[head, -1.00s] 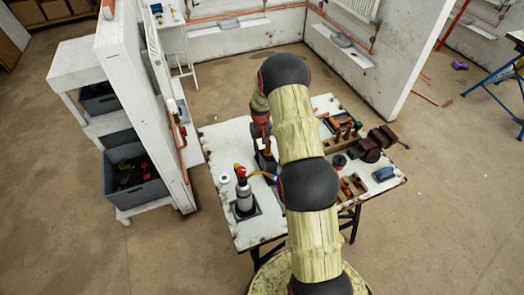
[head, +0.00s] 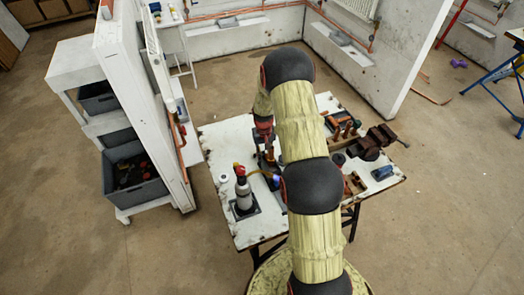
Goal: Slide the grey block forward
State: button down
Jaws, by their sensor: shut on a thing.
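My gripper (head: 268,161) is low over the left middle of the white worktable (head: 222,150), partly hidden by its own wrist and my forearm. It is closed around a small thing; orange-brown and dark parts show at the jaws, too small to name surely. A small dark grey-blue block-like shape (head: 274,184) lies on the table just in front of the gripper, partly covered by my arm. I cannot tell whether this is the grey block or whether the jaws touch it.
A vise (head: 375,142), wooden holders and a blue item (head: 382,173) are at the right. A white partition (head: 140,110) rises left.

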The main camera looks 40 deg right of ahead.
jog(key=s+a, duration=0.1)
jog(key=s, duration=0.5)
jog(key=s+a, duration=0.1)
jog(key=s, duration=0.3)
jog(key=shift+s+a, duration=0.1)
jog(key=shift+a, duration=0.25)
jog(key=c, duration=1.7)
grip_release()
jog(key=shift+s, duration=0.15)
jog(key=shift+o, duration=0.6)
notch_tip(320, 180, up, 12)
jog(key=shift+w, duration=0.2)
jog(key=shift+a, duration=0.1)
